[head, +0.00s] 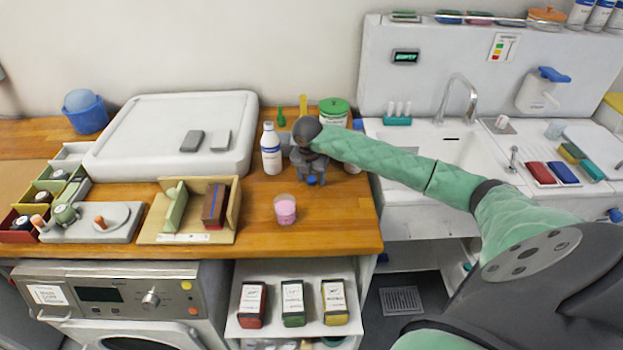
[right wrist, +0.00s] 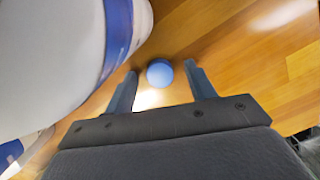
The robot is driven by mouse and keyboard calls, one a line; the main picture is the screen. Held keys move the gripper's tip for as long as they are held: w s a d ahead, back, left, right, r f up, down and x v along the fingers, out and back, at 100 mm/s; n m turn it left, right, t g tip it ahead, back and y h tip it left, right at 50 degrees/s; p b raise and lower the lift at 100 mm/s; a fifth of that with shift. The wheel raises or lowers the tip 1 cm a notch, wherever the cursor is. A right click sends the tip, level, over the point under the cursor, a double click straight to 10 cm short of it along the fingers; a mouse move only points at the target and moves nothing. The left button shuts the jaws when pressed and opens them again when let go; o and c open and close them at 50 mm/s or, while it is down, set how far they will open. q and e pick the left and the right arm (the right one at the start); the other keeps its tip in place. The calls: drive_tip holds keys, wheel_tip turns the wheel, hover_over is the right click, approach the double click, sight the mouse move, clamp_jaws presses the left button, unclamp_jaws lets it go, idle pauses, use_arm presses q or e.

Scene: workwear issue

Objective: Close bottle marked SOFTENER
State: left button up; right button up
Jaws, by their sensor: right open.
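A white bottle (head: 271,155) with a blue-banded label stands upright on the wooden counter; its lettering is too small to read. No blue cap shows on its pale top. My right gripper (head: 312,182) points down just right of the bottle, low over the counter. A small round blue cap (head: 311,180) shows at its fingertips. In the right wrist view the blue cap (right wrist: 160,73) lies on the wood between the tips of my open right gripper (right wrist: 161,84), with gaps either side. The bottle's side (right wrist: 60,60) fills the upper left there. My left gripper is out of view.
A pink-filled cup (head: 285,209) stands in front of the gripper. A green-lidded tub (head: 334,110) stands behind it. A wooden holder (head: 195,210) and a large white tray (head: 170,130) are to the left. The sink (head: 455,150) is right of the counter.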

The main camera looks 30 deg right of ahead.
sight(312, 177)
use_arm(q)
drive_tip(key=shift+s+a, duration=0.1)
use_arm(e)
drive_tip(key=c, duration=1)
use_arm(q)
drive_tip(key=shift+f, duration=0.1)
use_arm(e)
drive_tip(key=shift+c, duration=0.2)
drive_tip(key=shift+r, duration=0.2)
wheel_tip(312, 177, up, 4)
drive_tip(key=b, duration=0.3)
drive_tip(key=shift+w+f, duration=0.1)
drive_tip(key=shift+f, duration=0.15)
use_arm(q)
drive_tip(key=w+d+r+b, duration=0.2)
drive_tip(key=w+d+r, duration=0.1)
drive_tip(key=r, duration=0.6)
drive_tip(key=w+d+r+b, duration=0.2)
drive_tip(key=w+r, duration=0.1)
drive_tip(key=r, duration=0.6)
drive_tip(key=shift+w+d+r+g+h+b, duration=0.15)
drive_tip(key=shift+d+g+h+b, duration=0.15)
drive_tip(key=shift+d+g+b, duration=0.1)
use_arm(e)
drive_tip(key=s+d+r, duration=0.1)
drive_tip(key=s+r, duration=0.6)
drive_tip(key=s, duration=0.4)
drive_tip(key=shift+s, duration=0.4)
drive_tip(key=shift+r, duration=0.1)
